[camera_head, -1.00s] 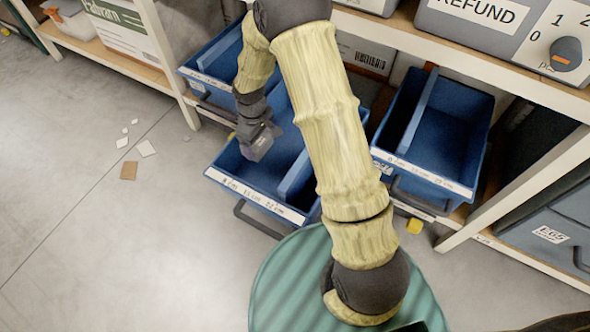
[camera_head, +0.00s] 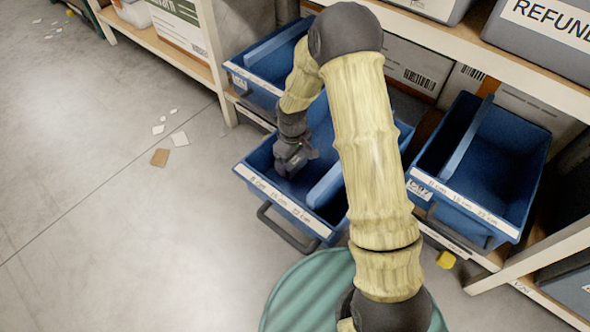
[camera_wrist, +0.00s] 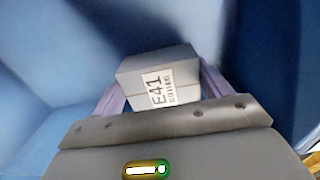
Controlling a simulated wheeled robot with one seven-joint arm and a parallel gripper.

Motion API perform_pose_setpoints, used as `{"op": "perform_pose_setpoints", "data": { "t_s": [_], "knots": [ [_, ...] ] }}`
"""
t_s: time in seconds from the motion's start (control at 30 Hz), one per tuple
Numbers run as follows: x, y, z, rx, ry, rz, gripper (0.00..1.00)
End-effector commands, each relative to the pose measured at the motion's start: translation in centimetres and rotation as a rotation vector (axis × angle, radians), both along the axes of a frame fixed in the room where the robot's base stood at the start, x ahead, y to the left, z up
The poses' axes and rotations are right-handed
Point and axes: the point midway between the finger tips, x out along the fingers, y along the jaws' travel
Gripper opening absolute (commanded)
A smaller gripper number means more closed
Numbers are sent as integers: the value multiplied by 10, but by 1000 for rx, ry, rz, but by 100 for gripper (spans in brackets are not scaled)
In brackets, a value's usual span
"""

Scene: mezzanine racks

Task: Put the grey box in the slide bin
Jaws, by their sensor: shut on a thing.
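The grey box (camera_wrist: 160,78) shows in the wrist view, with a white label reading E41. My gripper (camera_wrist: 163,92) is shut on it, one finger on each side. In the head view my gripper (camera_head: 291,162) is down inside the pulled-out blue bin (camera_head: 285,205), in its left part, beside the divider (camera_head: 328,185). The box is hidden behind the gripper in the head view. Blue bin walls surround the box in the wrist view. I cannot tell whether the box touches the bin floor.
Other blue bins stand at the right (camera_head: 480,165) and behind at the left (camera_head: 270,65). A shelf post (camera_head: 217,65) rises near the left bin. A yellow block (camera_head: 446,260) and paper scraps (camera_head: 180,139) lie on the floor. Open floor is at left.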

Motion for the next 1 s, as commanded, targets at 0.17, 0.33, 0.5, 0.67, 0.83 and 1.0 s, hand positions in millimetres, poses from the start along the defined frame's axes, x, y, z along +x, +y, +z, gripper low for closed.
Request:
{"op": "perform_pose_setpoints", "data": {
  "t_s": [0.17, 0.33, 0.5, 0.67, 0.83, 1.0],
  "knots": [
    [0, 0, 1, 0, -1, 0, 49],
    [0, 0, -8, 0, 0, 0, 49],
    [0, 0, -33, 1, -1, 0, 49],
    [0, 0, -37, 0, -1, 0, 49],
    [0, 0, -36, 0, -1, 0, 49],
    [0, 0, -38, 1, -1, 0, 85]
  ]
}}
